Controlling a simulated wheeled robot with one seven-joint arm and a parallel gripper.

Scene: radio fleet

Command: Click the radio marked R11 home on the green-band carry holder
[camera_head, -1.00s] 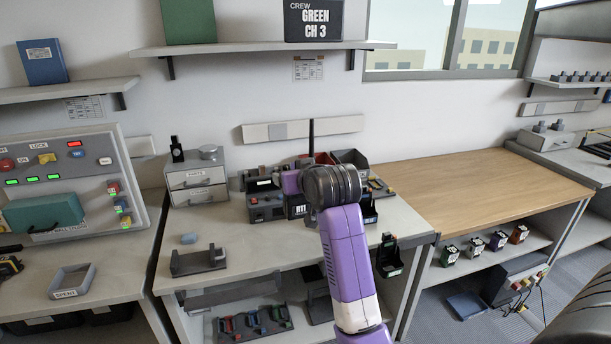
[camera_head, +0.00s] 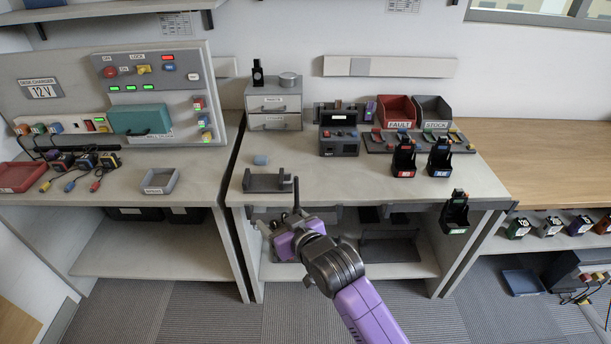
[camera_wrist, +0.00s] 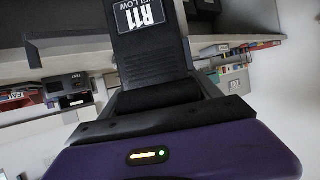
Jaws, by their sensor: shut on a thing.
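In the head view my gripper (camera_head: 286,228) is in front of the middle bench's front edge, with the radio's black antenna (camera_head: 296,192) pointing up. Most of the radio's body is hidden there. The green-band carry holder (camera_head: 456,214) hangs at the right of the bench's front edge, apart from and right of my gripper. It looks empty.
Red-band (camera_head: 404,160) and blue-band (camera_head: 438,158) holders stand on the bench top (camera_head: 330,185). A grey cradle (camera_head: 268,182) is at left. The front-middle bench top is clear.

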